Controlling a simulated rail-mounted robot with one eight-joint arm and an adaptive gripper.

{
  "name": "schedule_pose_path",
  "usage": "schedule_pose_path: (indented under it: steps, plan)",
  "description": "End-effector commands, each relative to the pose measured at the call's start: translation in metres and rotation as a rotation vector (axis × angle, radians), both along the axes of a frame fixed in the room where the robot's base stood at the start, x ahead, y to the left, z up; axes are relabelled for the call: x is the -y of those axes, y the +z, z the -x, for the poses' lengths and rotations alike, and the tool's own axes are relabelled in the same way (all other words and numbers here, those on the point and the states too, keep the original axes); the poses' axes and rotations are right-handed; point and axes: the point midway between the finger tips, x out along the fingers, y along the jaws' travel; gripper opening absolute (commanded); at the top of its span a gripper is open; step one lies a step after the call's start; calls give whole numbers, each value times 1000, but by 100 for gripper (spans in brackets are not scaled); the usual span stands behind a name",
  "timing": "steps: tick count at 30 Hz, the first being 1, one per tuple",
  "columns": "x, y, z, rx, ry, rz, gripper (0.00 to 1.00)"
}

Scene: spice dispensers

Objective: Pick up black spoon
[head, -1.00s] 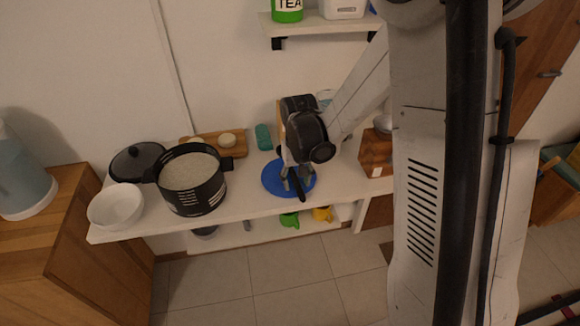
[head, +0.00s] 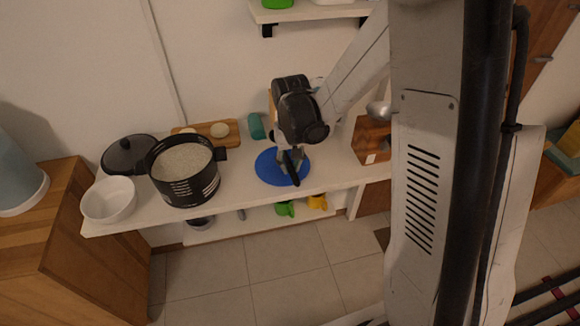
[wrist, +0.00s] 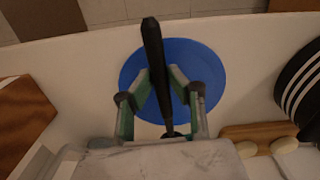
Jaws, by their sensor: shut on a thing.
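The black spoon (wrist: 155,62) shows in the wrist view as a long dark handle between the two fingers of my gripper (wrist: 160,98). Its far end is hidden by the gripper body. My gripper is shut on the spoon, above a round blue plate (wrist: 206,72). In the head view my gripper (head: 289,160) hangs over the blue plate (head: 268,172), and the dark spoon handle (head: 292,172) points down and toward the front. I cannot tell whether the spoon touches the plate.
A black pot (head: 188,190) of white contents stands left of the plate, with a white bowl (head: 108,200) and a black lid (head: 128,154) beyond. A cutting board (head: 232,140) lies behind. A wooden block (head: 371,140) stands right. Green and yellow items sit on the lower shelf.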

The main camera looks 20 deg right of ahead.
Motion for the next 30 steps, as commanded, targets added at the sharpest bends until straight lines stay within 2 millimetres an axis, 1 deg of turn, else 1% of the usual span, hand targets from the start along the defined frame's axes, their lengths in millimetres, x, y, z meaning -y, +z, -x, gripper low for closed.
schedule_pose_path:
  steps: [4,5,6,12,18,24,30]
  plan:
    - [0,24,0,0,0,0,0]
    - [-4,29,3,0,2,0,0]
    - [-14,33,8,0,4,0,0]
    - [-51,59,31,0,6,0,0]
    - [-81,80,49,0,4,0,0]
    - [-96,91,58,0,1,0,0]
    - [-100,94,60,0,0,0,0]
